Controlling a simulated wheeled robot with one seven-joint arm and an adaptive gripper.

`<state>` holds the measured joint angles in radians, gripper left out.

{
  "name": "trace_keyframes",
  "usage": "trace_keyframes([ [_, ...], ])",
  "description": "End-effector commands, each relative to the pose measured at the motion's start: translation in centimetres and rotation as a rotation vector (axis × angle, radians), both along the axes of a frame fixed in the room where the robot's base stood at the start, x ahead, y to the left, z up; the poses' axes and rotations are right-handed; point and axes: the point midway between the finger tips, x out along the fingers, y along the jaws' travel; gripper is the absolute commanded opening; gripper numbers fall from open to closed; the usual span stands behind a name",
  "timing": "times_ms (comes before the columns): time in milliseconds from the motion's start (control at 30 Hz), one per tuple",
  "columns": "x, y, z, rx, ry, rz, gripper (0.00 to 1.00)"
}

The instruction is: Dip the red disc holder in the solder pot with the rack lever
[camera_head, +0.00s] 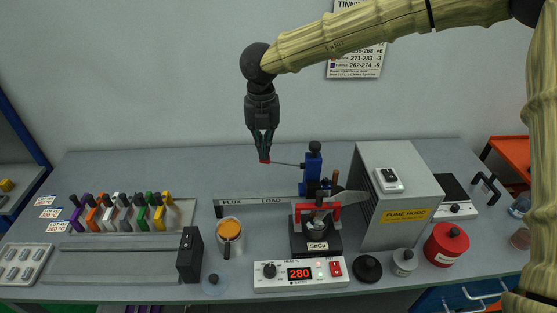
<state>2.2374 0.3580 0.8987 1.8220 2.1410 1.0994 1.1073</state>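The rack lever (287,164) is a thin rod running left from a blue rack post (313,165) to a red tip. My gripper (264,158) points down with its fingers drawn together around that red tip. The solder pot (317,245) is a dark block labelled SnCu with a round opening, below the post. A red bracket-like piece (334,211) sits over the pot; I cannot tell whether it is the red disc holder or part of the rack. Whatever it holds is too small to make out.
A grey fume hood (402,180) stands close right of the pot. A controller reading 280 (300,274) is in front. An orange-filled flux cup (229,236) and a black block (190,255) stand left. Several coloured holders (122,208) fill a tray at far left.

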Motion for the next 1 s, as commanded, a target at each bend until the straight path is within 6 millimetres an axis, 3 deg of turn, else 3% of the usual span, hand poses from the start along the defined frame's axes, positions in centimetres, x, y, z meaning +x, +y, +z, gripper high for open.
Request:
trace_keyframes([
  [1000, 0.0, 0.0, -3.9, 0.0, 0.001, 0.0, 0.0],
])
